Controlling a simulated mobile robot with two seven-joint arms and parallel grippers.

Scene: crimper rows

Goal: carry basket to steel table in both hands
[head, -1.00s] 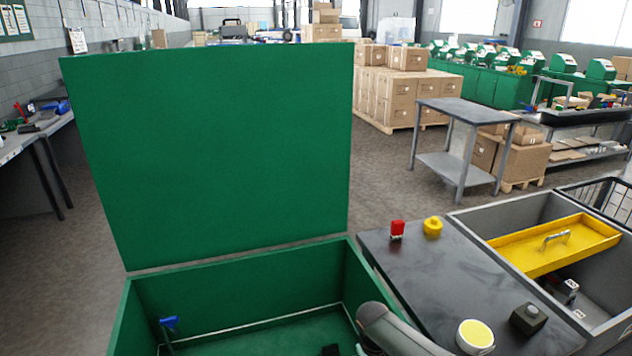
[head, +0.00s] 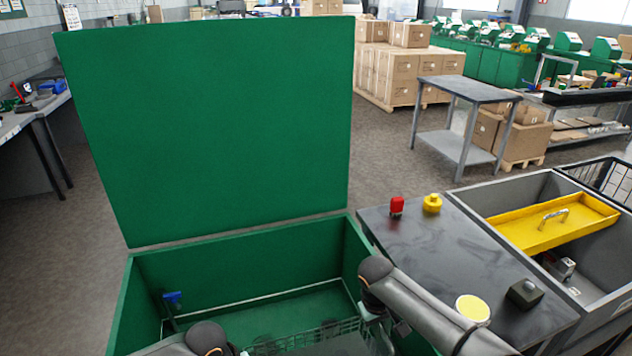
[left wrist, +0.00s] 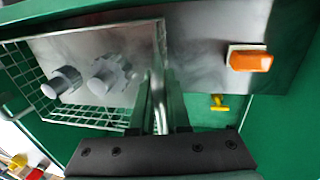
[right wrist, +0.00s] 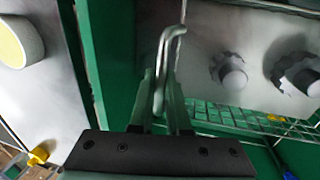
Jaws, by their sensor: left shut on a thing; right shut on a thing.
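The wire basket (head: 305,338) is inside the open green chest (head: 250,262), low in the head view and partly cut off. My left gripper (left wrist: 158,105) is shut on a metal handle at the basket's rim. My right gripper (right wrist: 165,95) is shut on the other bent metal handle (right wrist: 174,38). In the head view the left fingertips are hidden. A grey steel table (head: 468,92) with a lower shelf stands beyond, back right.
The chest's green lid (head: 215,130) stands upright behind. To the right, a dark worktop (head: 450,255) holds a red item (head: 396,206) and yellow items. A grey bin (head: 590,262) with a yellow tray adjoins it. Stacked cartons (head: 400,75) stand beyond; open floor lies between.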

